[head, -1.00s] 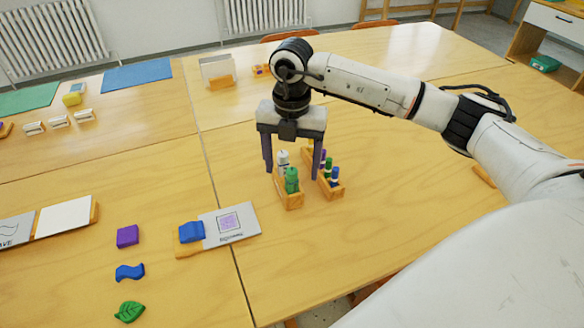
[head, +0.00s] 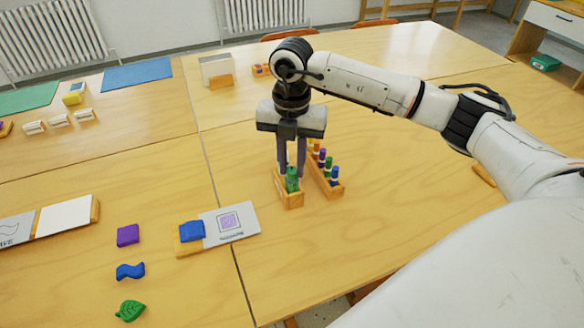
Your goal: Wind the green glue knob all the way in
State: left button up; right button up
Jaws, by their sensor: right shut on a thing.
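The green glue stick (head: 292,184) stands upright at the front end of a small wooden holder (head: 292,203) on the table. My right gripper (head: 292,172) reaches down from above, with its two dark fingers on either side of the green glue's top; it is shut on the green knob. The fingers hide part of the knob and most of the white stick behind it, so I cannot tell how far the knob is wound. My left gripper is not in view.
A wooden rack (head: 334,190) of colored sticks stands close on the right. A grey card (head: 229,226) and blue stamp block (head: 192,232) lie to the left, with a purple block (head: 128,236), blue wave (head: 130,271) and green leaf (head: 130,310).

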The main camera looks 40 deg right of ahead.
jog(key=n+b, duration=0.1)
jog(key=n, duration=0.4)
jog(key=shift+n, duration=0.4)
jog(key=n+b, duration=0.1)
jog(key=n, duration=0.4)
jog(key=shift+n, duration=0.4)
jog(key=o, duration=1.5)
jog(key=m+p, duration=0.1)
jog(key=m, duration=0.2)
jog(key=shift+r, duration=0.15)
jog(key=m+p, duration=0.1)
jog(key=m, duration=0.2)
jog(key=m+p, duration=0.1)
jog(key=m, duration=0.4)
jog(key=shift+m+p, duration=0.3)
